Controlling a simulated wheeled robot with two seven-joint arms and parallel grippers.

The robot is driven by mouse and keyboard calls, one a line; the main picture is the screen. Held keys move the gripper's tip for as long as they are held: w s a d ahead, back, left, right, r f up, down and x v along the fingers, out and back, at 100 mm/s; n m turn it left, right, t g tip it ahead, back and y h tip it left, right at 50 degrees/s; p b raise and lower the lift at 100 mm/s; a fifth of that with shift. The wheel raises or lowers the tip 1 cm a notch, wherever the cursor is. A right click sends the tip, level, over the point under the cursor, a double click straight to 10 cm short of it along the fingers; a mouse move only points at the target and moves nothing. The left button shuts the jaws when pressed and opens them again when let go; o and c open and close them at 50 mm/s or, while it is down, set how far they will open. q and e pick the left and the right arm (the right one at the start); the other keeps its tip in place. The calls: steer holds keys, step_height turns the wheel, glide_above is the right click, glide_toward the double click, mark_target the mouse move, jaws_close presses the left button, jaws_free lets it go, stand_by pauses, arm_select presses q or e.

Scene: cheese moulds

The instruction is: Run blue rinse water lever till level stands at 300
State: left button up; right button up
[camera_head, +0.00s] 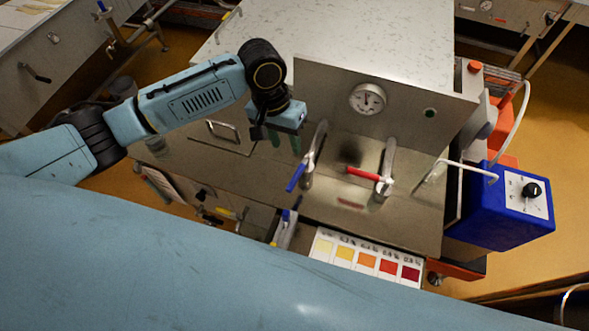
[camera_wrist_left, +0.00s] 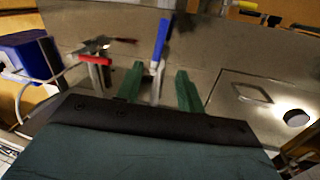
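The blue lever (camera_head: 296,177) sits on a curved metal tap at the steel panel's front, its handle slanting down-left; it also shows in the left wrist view (camera_wrist_left: 160,42). My left gripper (camera_head: 285,142) is open and empty, above and left of the blue lever. In the left wrist view the green fingers (camera_wrist_left: 160,88) are apart, with the blue lever's tap between them in the picture; I see no contact. A round dial gauge (camera_head: 367,98) is on the upright panel; its reading is too small to tell. My right gripper is out of view.
A red lever (camera_head: 363,173) on a second tap sits just right of the blue one. A blue box with a black knob (camera_head: 510,205) and white hoses stands at the right. A colour chart (camera_head: 367,261) lies at the front. The white tabletop (camera_head: 350,35) behind is clear.

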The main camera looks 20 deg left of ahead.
mark_target(296, 175)
arm_select(q)
steer(key=f, duration=0.4)
steer(key=d+f, duration=0.1)
steer(key=f, duration=0.3)
steer(key=d+f, duration=0.1)
steer(key=f, duration=0.2)
steer(key=shift+s+d+f+b, duration=0.2)
steer(key=shift+s+f+b, duration=0.05)
steer(key=shift+f+b, duration=0.15)
jaws_close()
